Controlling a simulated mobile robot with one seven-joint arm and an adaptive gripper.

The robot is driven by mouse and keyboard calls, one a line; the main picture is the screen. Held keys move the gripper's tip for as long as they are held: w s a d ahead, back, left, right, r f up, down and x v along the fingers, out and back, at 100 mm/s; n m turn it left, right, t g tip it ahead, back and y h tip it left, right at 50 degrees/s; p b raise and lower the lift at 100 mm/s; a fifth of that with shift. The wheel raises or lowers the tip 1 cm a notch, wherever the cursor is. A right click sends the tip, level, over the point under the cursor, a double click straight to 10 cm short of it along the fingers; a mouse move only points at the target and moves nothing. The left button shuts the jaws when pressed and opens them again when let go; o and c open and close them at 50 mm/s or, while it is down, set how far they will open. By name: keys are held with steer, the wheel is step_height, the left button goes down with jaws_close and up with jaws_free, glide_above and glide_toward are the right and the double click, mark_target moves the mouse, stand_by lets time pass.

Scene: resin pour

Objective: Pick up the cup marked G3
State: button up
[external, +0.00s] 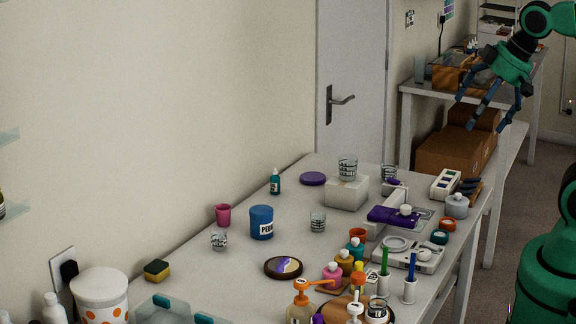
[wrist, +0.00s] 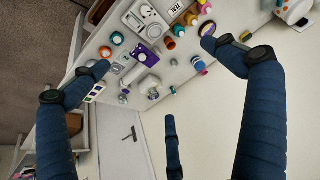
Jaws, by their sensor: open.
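Several clear cups with dark markings stand on the white table; the markings are too small to read, so I cannot tell which is G3. One cup (external: 347,168) stands on a white block (external: 346,193). Another cup (external: 389,173) is behind the purple device. One cup (external: 318,222) is mid-table, one small cup (external: 219,240) is at the left, and one cup (external: 377,311) is at the front. My gripper (external: 486,106) is open and empty, high at the upper right, well away from the cups. Its spread fingers (wrist: 157,56) frame the table in the wrist view.
A blue tub (external: 262,223), pink cup (external: 223,214), teal bottle (external: 275,182) and round coaster (external: 283,267) stand around the cups. A purple-topped device (external: 394,215) and a white scale (external: 410,254) crowd the right side. Pump bottles and pens fill the front. The table's left back is clearer.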

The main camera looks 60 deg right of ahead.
steer(key=c, duration=0.8)
steer(key=w+d+r+g+p, duration=0.1)
steer(key=w+d, duration=0.3)
steer(key=w, duration=0.4)
steer(key=w+d+r+p, duration=0.1)
steer(key=w+d+r, duration=0.1)
steer(key=w+d, duration=0.45)
steer(key=w+d+f+n+g+p, duration=0.15)
steer(key=w+d+f, duration=0.25)
steer(key=w+d, duration=0.65)
steer(key=shift+n+g, duration=0.35)
steer(key=shift+g, duration=0.5)
steer(key=w+d+f, duration=0.3)
steer(key=d+f, duration=0.4)
steer(key=d, duration=0.1)
steer(key=w+d+f+p, duration=0.1)
steer(key=w+d+f, duration=0.3)
steer(key=d+f, duration=0.3)
steer(key=w+d+f, duration=0.3)
steer(key=d+f, duration=0.5)
steer(key=d, duration=0.2)
steer(key=shift+w+d+p, duration=0.25)
steer(key=shift+d+p, duration=0.1)
steer(key=shift+p, duration=0.05)
